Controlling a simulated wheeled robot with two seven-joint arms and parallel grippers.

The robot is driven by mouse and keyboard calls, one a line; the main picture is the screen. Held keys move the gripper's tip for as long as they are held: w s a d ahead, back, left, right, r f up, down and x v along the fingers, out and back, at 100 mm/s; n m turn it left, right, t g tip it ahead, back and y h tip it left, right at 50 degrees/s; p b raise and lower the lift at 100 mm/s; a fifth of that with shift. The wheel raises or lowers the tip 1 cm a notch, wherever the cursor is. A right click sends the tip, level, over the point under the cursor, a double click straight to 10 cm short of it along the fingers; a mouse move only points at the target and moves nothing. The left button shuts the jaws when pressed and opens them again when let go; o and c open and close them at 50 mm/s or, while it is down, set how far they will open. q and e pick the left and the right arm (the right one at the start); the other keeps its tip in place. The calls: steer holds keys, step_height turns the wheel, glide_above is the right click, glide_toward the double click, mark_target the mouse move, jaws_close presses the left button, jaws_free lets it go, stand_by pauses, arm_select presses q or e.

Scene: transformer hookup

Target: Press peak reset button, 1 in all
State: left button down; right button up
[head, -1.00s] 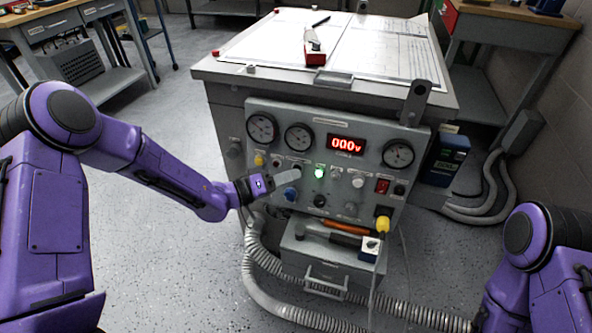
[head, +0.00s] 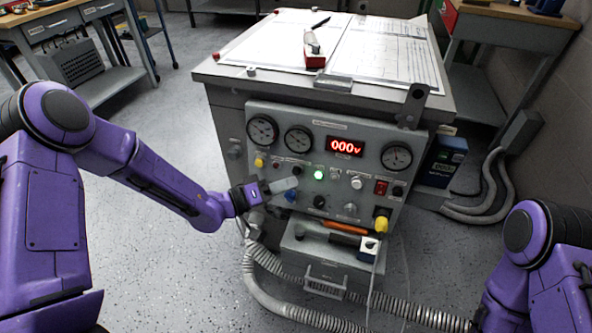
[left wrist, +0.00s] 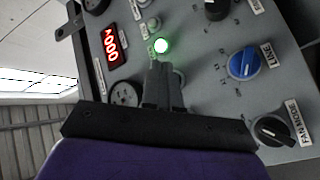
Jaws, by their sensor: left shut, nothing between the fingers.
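The grey control panel (head: 325,190) stands on the front of the test bench, with a red display (head: 345,147) reading 000v and a lit green lamp (head: 319,174). Small buttons and knobs surround the lamp; their labels are too small to read, so I cannot tell which is the peak reset button. My left gripper (head: 293,183) is shut and empty, in front of the panel's left half, left of the lamp. In the left wrist view its closed fingers (left wrist: 164,68) point at the panel just below the green lamp (left wrist: 161,46) and hide part of it. My right gripper is out of view.
A blue LINE knob (left wrist: 243,63) and a black FAN MODE knob (left wrist: 275,130) stick out of the panel. A grey toolbox (head: 330,259) with tools sits below. A ribbed hose (head: 265,300) runs over the floor. Papers (head: 385,55) cover the bench top.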

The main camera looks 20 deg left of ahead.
arm_select(q)
steer(key=s, duration=0.2)
steer(key=s+p, duration=0.1)
steer(key=s, duration=0.1)
steer(key=shift+a+r, duration=0.1)
steer(key=shift+r, duration=0.3)
stand_by(0.4)
